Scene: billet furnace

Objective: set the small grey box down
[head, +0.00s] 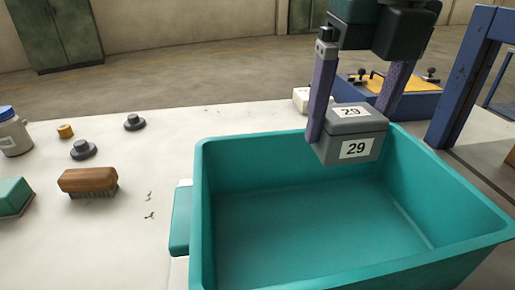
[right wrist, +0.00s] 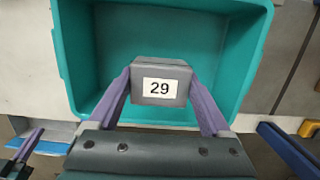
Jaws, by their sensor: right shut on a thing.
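The small grey box (head: 342,128) carries white labels marked 29 on its top and front. My right gripper (head: 350,112) is shut on it, with one purple finger on each side. The box is over the far right part of a large teal bin (head: 220,172), near the bin's back wall. In the right wrist view the box (right wrist: 160,68) sits between the fingers of my right gripper (right wrist: 162,90), with the teal bin (right wrist: 72,60) behind it. The bin's visible floor is empty. I cannot tell how high the box is above that floor. My left gripper is not in the head view.
The bin stands on a pale worktop (head: 110,235). On the left are a brown brush (head: 88,181), two dark knobbed weights (head: 83,150), a small yellow piece (head: 65,131), a jar (head: 13,135) and a teal block (head: 12,197). A blue frame (head: 465,80) stands at right.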

